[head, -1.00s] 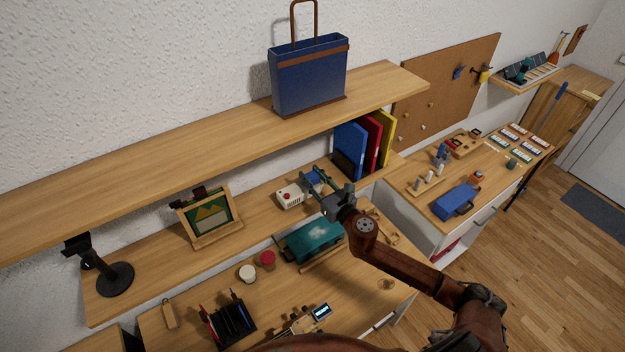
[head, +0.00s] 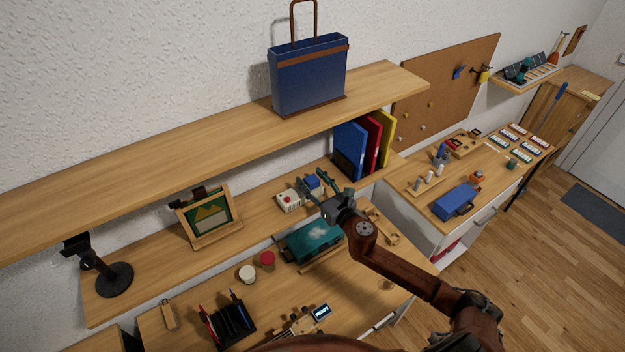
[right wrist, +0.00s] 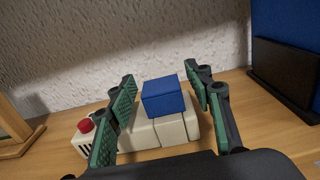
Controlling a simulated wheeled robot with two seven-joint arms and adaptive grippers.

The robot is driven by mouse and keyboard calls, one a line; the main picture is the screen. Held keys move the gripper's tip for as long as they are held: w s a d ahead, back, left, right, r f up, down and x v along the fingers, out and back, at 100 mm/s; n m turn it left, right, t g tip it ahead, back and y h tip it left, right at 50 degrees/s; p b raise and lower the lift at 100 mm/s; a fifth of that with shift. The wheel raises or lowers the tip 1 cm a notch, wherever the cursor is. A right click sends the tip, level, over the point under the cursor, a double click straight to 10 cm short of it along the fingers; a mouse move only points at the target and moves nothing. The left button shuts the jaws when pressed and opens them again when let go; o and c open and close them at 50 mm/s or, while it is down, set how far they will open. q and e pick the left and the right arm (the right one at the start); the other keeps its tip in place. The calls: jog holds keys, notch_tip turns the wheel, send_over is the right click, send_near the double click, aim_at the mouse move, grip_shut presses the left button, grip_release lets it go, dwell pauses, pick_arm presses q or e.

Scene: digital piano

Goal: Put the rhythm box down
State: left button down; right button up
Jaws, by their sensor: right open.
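The rhythm box seems to be the cream box (head: 289,201) with a red button and a blue block (head: 313,182) on top. It stands on the middle shelf. The right wrist view shows its cream body (right wrist: 172,131), its red button at the left and the blue block (right wrist: 166,98) on top. My right gripper (head: 314,184) is open, and its green-padded fingers (right wrist: 160,100) are spread on either side of the blue block, with gaps showing beside the block. My left gripper is not in view.
Colored binders (head: 362,148) stand right of the box on the same shelf. A framed picture (head: 210,218) stands to its left. The upper shelf (head: 190,132) runs above. A teal case (head: 313,240) lies on the desk below, near my right arm.

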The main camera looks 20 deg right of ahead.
jog(key=shift+r, duration=0.15)
jog(key=s+d+b, duration=0.1)
jog(key=s, duration=1.1)
jog(key=shift+d+b, duration=0.35)
jog(key=shift+b, duration=0.05)
